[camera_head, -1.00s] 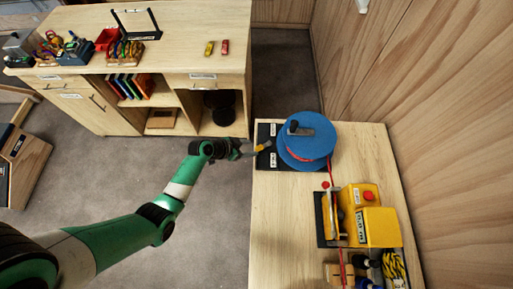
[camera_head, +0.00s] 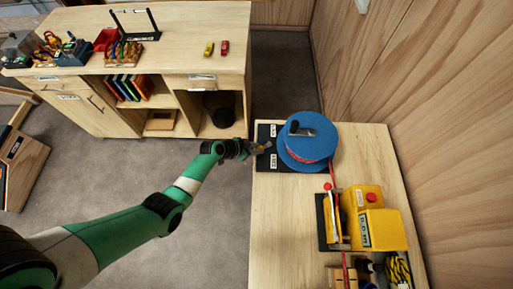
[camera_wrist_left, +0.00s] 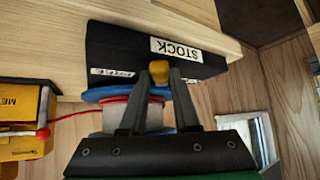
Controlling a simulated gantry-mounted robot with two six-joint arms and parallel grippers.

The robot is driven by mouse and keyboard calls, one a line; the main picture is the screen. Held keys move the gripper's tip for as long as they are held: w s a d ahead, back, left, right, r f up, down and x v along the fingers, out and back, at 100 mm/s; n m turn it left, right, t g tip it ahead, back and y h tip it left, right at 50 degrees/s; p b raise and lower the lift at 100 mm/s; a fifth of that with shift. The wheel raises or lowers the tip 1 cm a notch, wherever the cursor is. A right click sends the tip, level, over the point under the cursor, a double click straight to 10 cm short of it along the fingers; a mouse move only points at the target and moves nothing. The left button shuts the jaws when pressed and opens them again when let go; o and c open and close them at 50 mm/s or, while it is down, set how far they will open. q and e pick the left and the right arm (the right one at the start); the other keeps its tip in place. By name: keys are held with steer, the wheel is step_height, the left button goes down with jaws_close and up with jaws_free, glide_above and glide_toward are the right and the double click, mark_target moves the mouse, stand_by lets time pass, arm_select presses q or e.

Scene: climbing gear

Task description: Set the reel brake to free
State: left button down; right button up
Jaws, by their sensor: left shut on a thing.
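The reel is a blue drum (camera_head: 312,138) with a dark crank on top, and red line runs off it. It stands on a black base plate (camera_head: 266,165) with white labels. In the left wrist view the black base (camera_wrist_left: 120,50) shows a "STOCK" label and a smaller label too blurred to read. The brake lever has a yellow tip (camera_wrist_left: 159,71). My left gripper (camera_head: 262,147) is at the left edge of the base, beside the drum. It is shut on the yellow lever tip. Which setting the lever is at cannot be told. My right gripper is not in view.
A yellow machine (camera_head: 383,230) with a red button stands nearer on the same wooden table (camera_head: 285,240). Red line runs toward it. A wooden wall (camera_head: 450,130) rises at the right. A cabinet (camera_head: 175,60) with gear stands at the back left, across open floor.

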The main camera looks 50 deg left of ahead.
arm_select(q)
steer(key=shift+s+d+r+n+y+p, duration=0.1)
steer(key=shift+s+d+n+y+p, duration=0.05)
steer(key=shift+d+n+y+p, duration=0.55)
steer(key=shift+n+y+p, duration=0.3)
steer(key=shift+n+p, duration=0.3)
steer(key=shift+p, duration=0.05)
steer(key=c, duration=0.6)
jaws_free()
steer(key=shift+c, duration=0.2)
